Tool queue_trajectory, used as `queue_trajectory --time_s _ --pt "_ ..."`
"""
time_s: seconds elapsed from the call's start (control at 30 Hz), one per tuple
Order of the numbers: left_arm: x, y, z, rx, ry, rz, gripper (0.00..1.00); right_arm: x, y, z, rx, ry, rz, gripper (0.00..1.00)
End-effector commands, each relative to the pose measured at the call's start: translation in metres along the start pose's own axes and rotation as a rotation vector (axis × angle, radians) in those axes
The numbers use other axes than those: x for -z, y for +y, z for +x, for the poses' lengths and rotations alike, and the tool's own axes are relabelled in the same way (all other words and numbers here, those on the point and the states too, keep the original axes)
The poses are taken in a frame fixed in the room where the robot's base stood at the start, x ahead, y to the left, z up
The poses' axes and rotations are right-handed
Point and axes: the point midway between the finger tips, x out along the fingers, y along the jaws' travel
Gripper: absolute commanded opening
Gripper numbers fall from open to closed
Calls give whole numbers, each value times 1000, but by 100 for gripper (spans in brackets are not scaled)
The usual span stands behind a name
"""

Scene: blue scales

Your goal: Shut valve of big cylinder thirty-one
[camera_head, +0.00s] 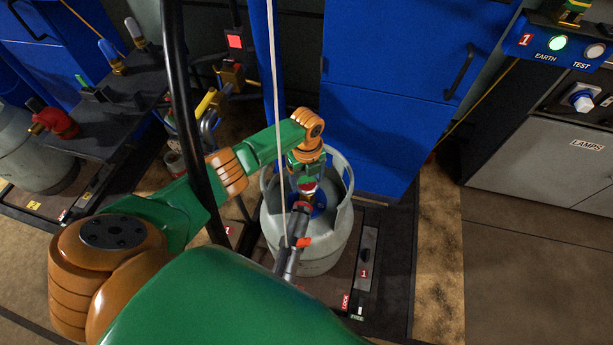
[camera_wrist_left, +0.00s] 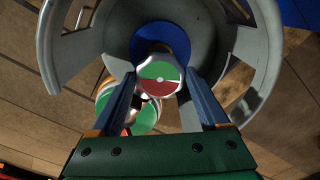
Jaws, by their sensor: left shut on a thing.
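A big grey cylinder (camera_head: 335,232) with an open collar stands upright on a low platform by the blue cabinet. Its valve knob (camera_head: 307,187) sits inside the collar; in the left wrist view the knob (camera_wrist_left: 160,76) has a green and red face with a pale rim. My left gripper (camera_head: 306,180) reaches down into the collar and is shut on the knob, one finger on each side in the left wrist view (camera_wrist_left: 160,84). A second green, white and red round part (camera_wrist_left: 145,118) shows below, partly hidden between the fingers. My right gripper is not in view.
A dark hose fitting (camera_head: 289,258) with a red part leads off the cylinder's front. A pale cord hangs across the view. Another grey cylinder (camera_head: 22,150) with a red fitting (camera_head: 52,122) stands at left. A panel (camera_head: 560,45) with a lit green EARTH lamp is upper right.

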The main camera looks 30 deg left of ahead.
Motion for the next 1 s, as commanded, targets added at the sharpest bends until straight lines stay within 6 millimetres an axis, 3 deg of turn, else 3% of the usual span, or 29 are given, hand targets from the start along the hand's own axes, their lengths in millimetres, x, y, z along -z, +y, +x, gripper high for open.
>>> queue_trajectory --time_s 0.5,1.0 --pt "0 -1 0 2 0 366 23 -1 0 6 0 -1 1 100" --pt "0 -1 0 1 0 463 23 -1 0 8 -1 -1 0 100"
